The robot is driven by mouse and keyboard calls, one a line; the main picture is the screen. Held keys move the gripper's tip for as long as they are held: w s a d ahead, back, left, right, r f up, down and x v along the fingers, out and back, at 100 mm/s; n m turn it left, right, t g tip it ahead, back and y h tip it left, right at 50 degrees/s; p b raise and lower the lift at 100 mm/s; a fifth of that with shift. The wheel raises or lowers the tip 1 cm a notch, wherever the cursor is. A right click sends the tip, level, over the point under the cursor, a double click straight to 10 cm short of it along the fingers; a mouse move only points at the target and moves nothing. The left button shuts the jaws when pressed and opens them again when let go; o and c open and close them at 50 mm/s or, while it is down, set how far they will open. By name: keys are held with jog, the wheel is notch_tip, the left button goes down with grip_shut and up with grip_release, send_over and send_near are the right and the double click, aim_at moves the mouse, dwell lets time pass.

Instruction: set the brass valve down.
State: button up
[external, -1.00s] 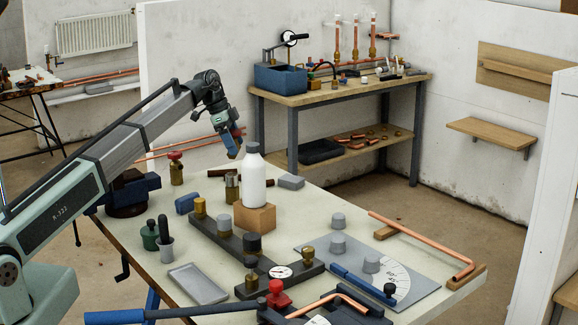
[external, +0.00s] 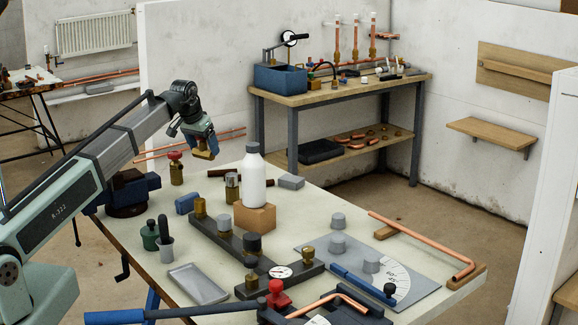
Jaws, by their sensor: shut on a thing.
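My gripper (external: 204,147) is at the end of my raised arm, over the back left part of the workbench, left of the white bottle. It is shut on a brass valve (external: 204,155), whose yellowish body shows below the fingers. The fingers hide much of the valve. The held valve appears to be in the air, apart from the bench top. A second brass valve with a red handle (external: 176,168) stands upright on the bench, to the lower left of my gripper.
A white bottle (external: 253,181) stands on a wooden block (external: 255,217). A blue vise (external: 134,190) is at the bench's left edge. Dark pipe pieces and a small brass-and-grey fitting (external: 232,187) lie near the back edge. Bare bench top shows between the grey tray (external: 197,285) and other fittings.

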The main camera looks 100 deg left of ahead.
aim_at(194, 145)
jog(key=shift+f, duration=4.95)
jog(key=shift+f, duration=0.1)
jog(key=o, duration=1.2)
jog(key=v, duration=1.2)
jog(key=shift+d, duration=0.1)
jog(key=shift+w, duration=0.1)
